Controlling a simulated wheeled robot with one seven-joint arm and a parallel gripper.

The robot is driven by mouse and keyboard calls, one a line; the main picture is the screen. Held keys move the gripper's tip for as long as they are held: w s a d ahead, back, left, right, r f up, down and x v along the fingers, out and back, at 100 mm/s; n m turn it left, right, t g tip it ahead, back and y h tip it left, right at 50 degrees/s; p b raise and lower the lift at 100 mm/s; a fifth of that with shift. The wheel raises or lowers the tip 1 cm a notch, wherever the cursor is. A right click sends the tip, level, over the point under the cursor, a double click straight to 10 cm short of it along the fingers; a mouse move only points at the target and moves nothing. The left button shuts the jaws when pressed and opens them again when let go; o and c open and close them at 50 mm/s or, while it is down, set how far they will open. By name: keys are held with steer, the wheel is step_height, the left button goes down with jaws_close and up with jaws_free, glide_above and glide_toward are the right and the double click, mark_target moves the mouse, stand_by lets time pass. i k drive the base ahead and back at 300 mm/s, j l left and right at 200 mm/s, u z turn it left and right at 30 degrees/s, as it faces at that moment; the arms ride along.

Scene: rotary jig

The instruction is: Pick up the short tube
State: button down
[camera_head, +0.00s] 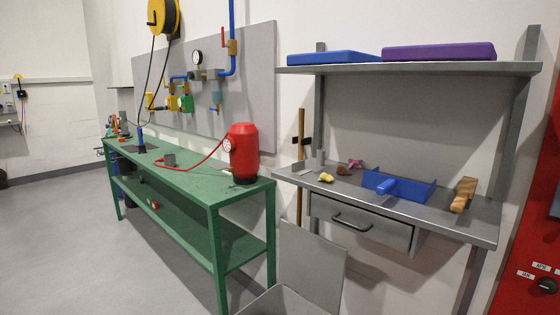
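My gripper is not in view. No thing is marked clearly as the short tube, and several small pieces could match. A blue rounded piece (387,187) sits at the front of a blue open holder (411,184) on the same bench.
The wall bench also holds a yellow piece (326,177), a brown piece (344,170) and a wooden block (463,194). A red tank (243,153) stands on the green table's right end. A grey open-lidded bin (311,263) stands below the drawer. Floor at left is clear.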

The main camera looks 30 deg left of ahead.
mark_target(320, 162)
steer(key=u, duration=0.95)
steer(key=i+j+z, duration=0.1)
steer(key=z, duration=0.25)
steer(key=j+z, duration=0.2)
steer(key=z, duration=0.15)
steer(key=j+z, duration=0.15)
steer(key=z, duration=0.2)
steer(key=j+z, duration=0.35)
steer(key=j, duration=0.85)
steer(key=j+z, duration=0.35)
steer(key=j, duration=0.9)
steer(key=k, duration=0.05)
